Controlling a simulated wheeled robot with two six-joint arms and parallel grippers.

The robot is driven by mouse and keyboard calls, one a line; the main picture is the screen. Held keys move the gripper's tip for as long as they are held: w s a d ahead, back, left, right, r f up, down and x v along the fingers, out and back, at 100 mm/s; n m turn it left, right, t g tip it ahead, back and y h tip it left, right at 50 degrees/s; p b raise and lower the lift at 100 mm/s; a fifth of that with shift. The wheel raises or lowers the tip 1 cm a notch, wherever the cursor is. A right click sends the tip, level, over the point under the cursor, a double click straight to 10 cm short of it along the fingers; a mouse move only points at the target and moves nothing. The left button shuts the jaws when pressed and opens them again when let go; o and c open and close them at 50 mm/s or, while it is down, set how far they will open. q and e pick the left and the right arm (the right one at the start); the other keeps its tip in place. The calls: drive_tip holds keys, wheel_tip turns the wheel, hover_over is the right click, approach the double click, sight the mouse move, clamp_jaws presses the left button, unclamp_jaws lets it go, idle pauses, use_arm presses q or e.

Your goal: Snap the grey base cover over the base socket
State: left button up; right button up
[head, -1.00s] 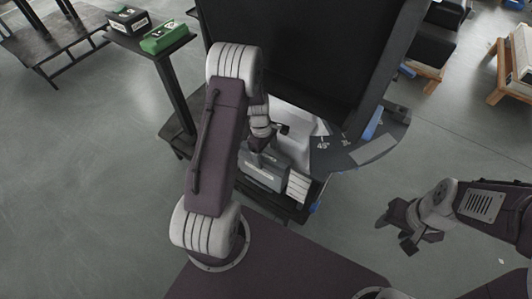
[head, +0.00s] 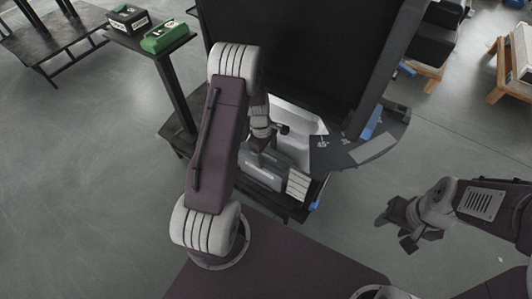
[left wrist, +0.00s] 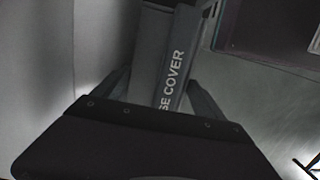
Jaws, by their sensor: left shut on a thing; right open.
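The grey base cover (head: 264,177) is low beside the foot of the large black panel, at its near side. In the left wrist view it is a dark grey bar (left wrist: 172,60) with white letters, of which "SE COVER" shows. My left gripper (head: 259,146) is shut on it, a finger on each side. The base socket cannot be clearly made out; the arm and the cover hide part of the area by the pale metal foot (head: 294,122). My right gripper (head: 396,231) is open and empty, over bare floor at the right.
The large black panel (head: 297,50) rises behind the cover. A grey plate marked "45°" (head: 350,151) juts out to its right. Floor around my right gripper is clear.

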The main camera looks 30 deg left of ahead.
use_arm(q)
drive_tip(key=shift+f+p, duration=0.3)
idle(0.9)
drive_tip(key=o, duration=2)
drive_tip(key=shift+a+r+p, duration=0.15)
drive_tip(key=shift+r+p, duration=1.3)
drive_tip(key=shift+a+r+p, duration=0.2)
drive_tip(key=shift+r+p, duration=1.2)
drive_tip(key=shift+a+r+p, duration=0.15)
drive_tip(key=shift+r+p, duration=1.3)
drive_tip(key=shift+f, duration=0.1)
